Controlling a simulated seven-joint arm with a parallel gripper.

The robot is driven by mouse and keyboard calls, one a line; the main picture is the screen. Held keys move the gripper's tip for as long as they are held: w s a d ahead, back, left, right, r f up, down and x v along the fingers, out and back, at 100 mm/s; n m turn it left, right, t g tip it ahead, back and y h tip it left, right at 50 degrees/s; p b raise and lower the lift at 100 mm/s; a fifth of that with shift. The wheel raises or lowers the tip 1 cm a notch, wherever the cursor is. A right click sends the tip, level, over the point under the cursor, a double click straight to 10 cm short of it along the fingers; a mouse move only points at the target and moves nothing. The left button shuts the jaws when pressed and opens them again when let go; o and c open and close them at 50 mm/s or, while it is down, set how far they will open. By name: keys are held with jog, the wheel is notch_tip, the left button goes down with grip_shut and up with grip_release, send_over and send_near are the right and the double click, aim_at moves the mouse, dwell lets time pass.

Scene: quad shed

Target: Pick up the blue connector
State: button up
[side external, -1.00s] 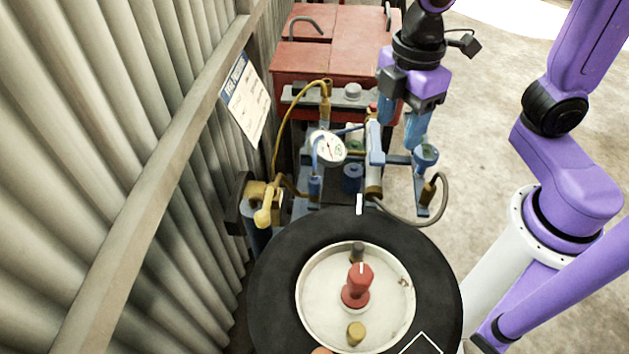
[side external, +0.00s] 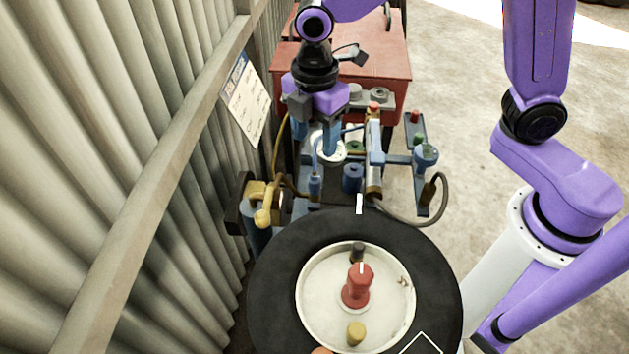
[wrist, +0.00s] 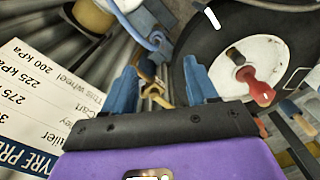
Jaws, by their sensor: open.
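Several blue fittings stand in the side external view, and I cannot tell for sure which is the blue connector. A slim blue fitting (side external: 315,186) stands upright below a blue hose. A short blue cylinder (side external: 352,178) is just right of it, and a blue fitting (side external: 426,157) sits further right on a stand. My gripper (side external: 316,142) is open and empty, over the pressure gauge (side external: 334,152), partly hiding it. In the wrist view my gripper (wrist: 160,78) frames a yellow fitting (wrist: 156,96), with nothing held.
A corrugated wall (side external: 130,150) with a pressure sign (side external: 245,98) runs along the left. A red cabinet (side external: 390,65) is behind. Open floor (side external: 500,90) lies right.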

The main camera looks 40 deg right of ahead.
aim_at(314, 176)
notch_tip(314, 176, down, 7)
jog(key=shift+r, duration=0.2)
jog(key=shift+w+d+f, duration=0.1)
jog(key=shift+w+f, duration=0.05)
jog(key=shift+f, duration=1.1)
jog(key=shift+w+d+f, duration=0.1)
jog(key=shift+f, duration=1.15)
jog(key=shift+a, duration=0.1)
grip_shut()
jog(key=shift+r, duration=0.2)
